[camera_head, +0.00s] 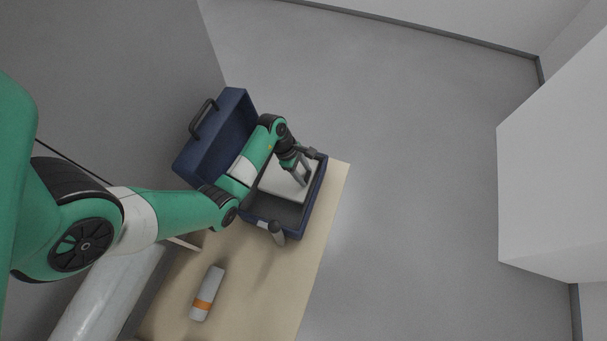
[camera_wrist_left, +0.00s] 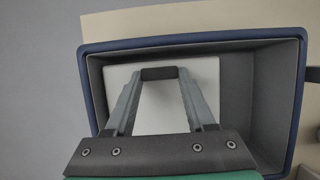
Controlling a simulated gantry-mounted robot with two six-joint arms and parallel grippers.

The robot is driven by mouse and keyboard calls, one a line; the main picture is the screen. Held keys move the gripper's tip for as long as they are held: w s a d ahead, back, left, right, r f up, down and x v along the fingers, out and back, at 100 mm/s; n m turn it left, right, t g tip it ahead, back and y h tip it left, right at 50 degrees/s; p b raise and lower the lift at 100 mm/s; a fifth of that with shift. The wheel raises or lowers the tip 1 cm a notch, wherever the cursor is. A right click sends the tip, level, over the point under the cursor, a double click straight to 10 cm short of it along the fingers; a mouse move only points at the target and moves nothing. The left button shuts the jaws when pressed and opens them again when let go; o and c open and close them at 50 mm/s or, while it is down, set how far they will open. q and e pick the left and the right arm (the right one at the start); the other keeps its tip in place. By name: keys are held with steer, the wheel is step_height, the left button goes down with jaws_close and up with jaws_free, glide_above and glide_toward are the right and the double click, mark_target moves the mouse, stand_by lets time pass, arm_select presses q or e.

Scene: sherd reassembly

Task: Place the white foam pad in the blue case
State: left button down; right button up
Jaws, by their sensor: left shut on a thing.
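The blue case (camera_head: 314,194) stands open on the table, its lid with a dark handle raised at the left. The white foam pad (camera_head: 276,183) is within the case's rim, toward the far end. My left gripper (camera_head: 304,178) is over the pad, pointing down. In the left wrist view the fingers (camera_wrist_left: 160,76) are closed on a small dark block at the pad (camera_wrist_left: 162,112). Grey case floor shows beside the pad, inside the blue rim (camera_wrist_left: 190,38). I cannot tell whether the pad rests on the floor. My right gripper is not in view.
The tan table (camera_head: 255,290) holds a white cylinder with an orange band (camera_head: 206,294) near the front. A grey round-ended object (camera_head: 277,233) stands by the case's near edge. A large white block (camera_head: 555,170) is at the right, beyond open floor.

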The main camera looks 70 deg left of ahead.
arm_select(q)
steer(key=shift+f+b, duration=0.9)
steer(key=shift+f, duration=1.05)
steer(key=shift+r, duration=0.1)
steer(key=shift+c, duration=1.2)
jaws_free()
